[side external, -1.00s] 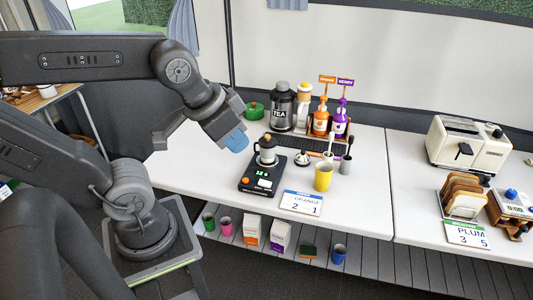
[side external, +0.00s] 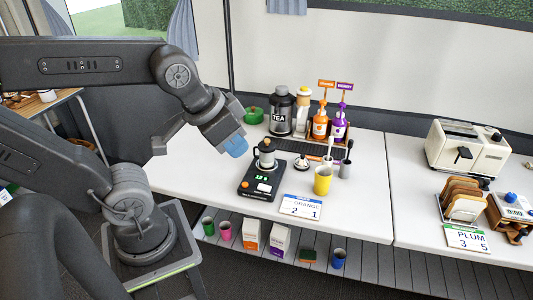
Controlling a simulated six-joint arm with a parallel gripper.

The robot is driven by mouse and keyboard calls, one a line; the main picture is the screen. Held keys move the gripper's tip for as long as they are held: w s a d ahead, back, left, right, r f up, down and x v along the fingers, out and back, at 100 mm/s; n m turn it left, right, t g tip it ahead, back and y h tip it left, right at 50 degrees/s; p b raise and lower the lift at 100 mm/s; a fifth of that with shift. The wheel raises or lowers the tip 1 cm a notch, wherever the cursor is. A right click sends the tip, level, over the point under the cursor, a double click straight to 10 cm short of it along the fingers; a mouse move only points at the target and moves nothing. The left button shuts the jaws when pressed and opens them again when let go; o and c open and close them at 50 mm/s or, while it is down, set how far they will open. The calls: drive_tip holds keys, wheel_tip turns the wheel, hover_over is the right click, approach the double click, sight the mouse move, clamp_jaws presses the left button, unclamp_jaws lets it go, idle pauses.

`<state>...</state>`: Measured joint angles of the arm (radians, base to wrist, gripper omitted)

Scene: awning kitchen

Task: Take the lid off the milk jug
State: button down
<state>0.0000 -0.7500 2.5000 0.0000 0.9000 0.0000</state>
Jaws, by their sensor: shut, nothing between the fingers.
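A small pale jug (side external: 265,159) with a dark top stands upright on a black scale (side external: 262,186) with a lit display. It seems to be the milk jug; whether its dark top is a separate lid is too small to tell. A small white lid-like piece with a dark knob (side external: 302,162) sits on the table right of the scale. My gripper (side external: 237,147) has blue fingertips. It is shut and empty, above and left of the jug and apart from it.
The white table (side external: 195,170) is clear left of the scale.

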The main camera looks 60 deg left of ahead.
drive_tip(key=shift+c, duration=1.3)
unclamp_jaws()
drive_tip(key=n+g+y, duration=0.2)
drive_tip(key=n+g, duration=0.4)
drive_tip(key=n, duration=1.2)
hover_over(267, 140)
drive_tip(key=d, duration=0.2)
wheel_tip(267, 140, down, 10)
drive_tip(key=f, duration=0.4)
drive_tip(key=a+f, duration=0.1)
drive_tip(key=f, duration=0.3)
drive_tip(key=a+f, duration=0.1)
drive_tip(key=f, duration=0.4)
drive_tip(key=shift+w, duration=0.1)
